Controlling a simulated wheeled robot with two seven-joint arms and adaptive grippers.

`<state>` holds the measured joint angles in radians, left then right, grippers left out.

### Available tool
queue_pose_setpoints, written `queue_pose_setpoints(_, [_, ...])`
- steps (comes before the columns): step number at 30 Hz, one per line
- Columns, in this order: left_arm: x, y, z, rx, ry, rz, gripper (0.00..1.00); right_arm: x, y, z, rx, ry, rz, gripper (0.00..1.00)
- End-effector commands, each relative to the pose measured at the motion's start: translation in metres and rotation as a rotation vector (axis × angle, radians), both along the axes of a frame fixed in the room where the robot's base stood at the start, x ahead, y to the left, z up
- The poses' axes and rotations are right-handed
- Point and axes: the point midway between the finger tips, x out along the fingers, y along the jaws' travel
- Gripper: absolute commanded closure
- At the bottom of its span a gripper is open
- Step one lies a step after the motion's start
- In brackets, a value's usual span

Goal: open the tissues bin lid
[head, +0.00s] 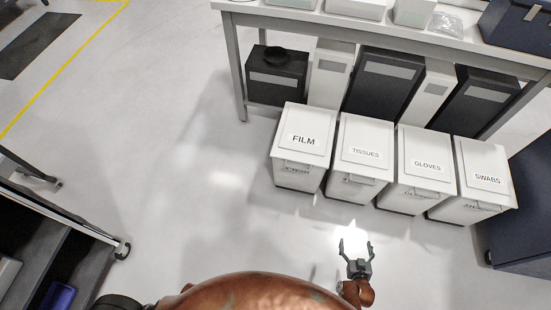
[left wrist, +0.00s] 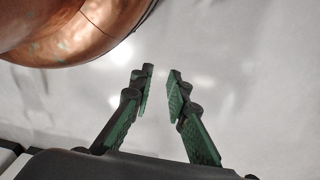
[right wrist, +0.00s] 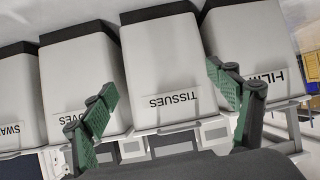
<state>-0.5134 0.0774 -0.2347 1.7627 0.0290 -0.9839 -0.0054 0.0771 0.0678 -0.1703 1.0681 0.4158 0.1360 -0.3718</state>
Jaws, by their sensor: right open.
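The tissues bin (head: 345,187) is white and stands second from the left in a row of labelled bins. Its lid (head: 366,133), marked TISSUES, is shut, with a handle at the front edge. My right gripper (head: 355,243) is open and empty in front of the row, apart from the bin. In the right wrist view the tissues bin (right wrist: 165,65) appears upside down between the spread fingers. My left gripper (left wrist: 160,80) shows only in the left wrist view, open and empty, with a gap between its fingertips and floor behind.
The film bin (head: 296,165) stands left of the tissues bin. The gloves bin (head: 410,190) and swabs bin (head: 465,200) stand to its right. A table (head: 300,20) with dark and white boxes beneath is behind. A cart (head: 60,225) stands at left. The floor between is clear.

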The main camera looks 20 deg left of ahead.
Motion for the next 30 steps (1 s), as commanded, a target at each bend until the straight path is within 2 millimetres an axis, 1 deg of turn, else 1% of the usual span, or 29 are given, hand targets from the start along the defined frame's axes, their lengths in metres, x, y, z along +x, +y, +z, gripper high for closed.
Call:
queue_pose_setpoints(1, [0.004, -0.003, 0.001, -0.008, 0.006, 0.004, 0.85, 0.034, 0.007, 0.0, 0.012, -0.076, -0.006, 0.14])
queue_pose_setpoints(2, [0.008, -0.005, 0.01, -0.012, 0.006, 0.007, 0.85, 0.052, 0.01, 0.01, 0.019, -0.122, -0.012, 0.12])
queue_pose_setpoints(3, [0.013, -0.006, 0.021, -0.017, 0.007, 0.008, 0.85, 0.075, 0.014, 0.023, 0.027, -0.182, -0.021, 0.09])
queue_pose_setpoints(6, [0.02, -0.009, 0.049, -0.027, 0.009, 0.014, 0.85, 0.12, 0.021, 0.055, 0.044, -0.31, -0.042, 0.02])
queue_pose_setpoints(7, [0.022, -0.009, 0.057, -0.029, 0.01, 0.014, 0.85, 0.131, 0.022, 0.064, 0.048, -0.342, -0.048, 0.0])
queue_pose_setpoints(9, [0.024, -0.01, 0.073, -0.035, 0.012, 0.017, 0.85, 0.15, 0.025, 0.082, 0.058, -0.406, -0.062, 0.0])
queue_pose_setpoints(13, [0.027, -0.01, 0.095, -0.041, 0.01, 0.02, 0.85, 0.172, 0.028, 0.106, 0.071, -0.481, -0.081, 0.0])
queue_pose_setpoints(15, [0.028, -0.011, 0.1, -0.044, 0.007, 0.02, 0.85, 0.178, 0.029, 0.114, 0.073, -0.501, -0.086, 0.0])
queue_pose_setpoints(17, [0.029, -0.013, 0.1, -0.048, 0.0, 0.019, 0.85, 0.183, 0.029, 0.117, 0.074, -0.509, -0.088, 0.0])
queue_pose_setpoints(20, [0.036, -0.018, 0.093, -0.062, -0.024, 0.017, 0.85, 0.194, 0.03, 0.118, 0.075, -0.513, -0.089, 0.0])
queue_pose_setpoints(24, [0.049, -0.029, 0.076, -0.089, -0.079, 0.014, 0.85, 0.215, 0.03, 0.116, 0.075, -0.51, -0.088, 0.0])
queue_pose_setpoints(30, [0.067, -0.042, 0.057, -0.127, -0.159, 0.016, 0.85, 0.242, 0.031, 0.116, 0.075, -0.508, -0.089, 0.0])
